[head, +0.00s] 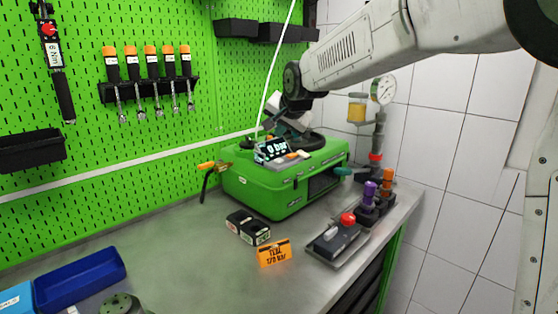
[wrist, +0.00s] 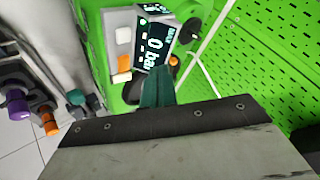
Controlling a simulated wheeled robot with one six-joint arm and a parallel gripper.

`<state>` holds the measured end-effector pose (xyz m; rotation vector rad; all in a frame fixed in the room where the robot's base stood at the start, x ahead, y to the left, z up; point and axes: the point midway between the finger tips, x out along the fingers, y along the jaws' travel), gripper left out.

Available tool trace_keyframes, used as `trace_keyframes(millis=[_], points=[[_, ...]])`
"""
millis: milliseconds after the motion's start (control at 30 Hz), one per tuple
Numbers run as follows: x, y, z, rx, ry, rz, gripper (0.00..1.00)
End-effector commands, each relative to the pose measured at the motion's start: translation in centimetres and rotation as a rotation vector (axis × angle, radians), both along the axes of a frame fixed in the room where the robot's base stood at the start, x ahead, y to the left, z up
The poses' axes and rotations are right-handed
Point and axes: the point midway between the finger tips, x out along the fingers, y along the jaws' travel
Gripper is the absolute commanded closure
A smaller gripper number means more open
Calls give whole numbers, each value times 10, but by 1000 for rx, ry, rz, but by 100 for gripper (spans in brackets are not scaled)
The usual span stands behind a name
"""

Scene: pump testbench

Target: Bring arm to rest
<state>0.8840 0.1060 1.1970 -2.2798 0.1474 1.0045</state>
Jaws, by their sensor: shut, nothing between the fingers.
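My arm reaches in from the upper right in the head view. My gripper (wrist: 155,72) is above the green pump unit (head: 275,196), near its display reading 0 bar (head: 271,150). In the wrist view, the teal fingers are together and empty, and the display (wrist: 155,45) shows just beyond their tips. The wrist partly hides the top of the pump unit in the head view. I cannot tell whether the fingertips touch anything.
A control box with a red button (head: 348,219), an orange sign (head: 273,252), a black box (head: 248,227) and a blue tray (head: 82,280) stand on the metal bench. A gauge (head: 384,90) stands behind. A white hose (head: 275,70) runs near the wrist.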

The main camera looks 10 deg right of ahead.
Motion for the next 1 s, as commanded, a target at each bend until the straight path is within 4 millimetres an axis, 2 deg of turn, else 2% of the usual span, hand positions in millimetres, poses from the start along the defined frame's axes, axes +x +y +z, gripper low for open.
trace_keyframes(millis=[367, 433, 500, 567, 667, 767, 800, 1000], points=[[-1, 0, -2, -23, 5, 21, 100], [-10, -2, -13, -74, 49, 64, 100], [-26, -6, -35, -127, 120, 112, 100], [-51, -12, -50, -180, 190, 165, 100], [-105, -29, -66, -260, 303, 257, 100], [-166, -51, -74, -323, 406, 345, 100], [-192, -60, -76, -343, 445, 380, 100], [-322, -100, -87, -403, 606, 527, 100]])
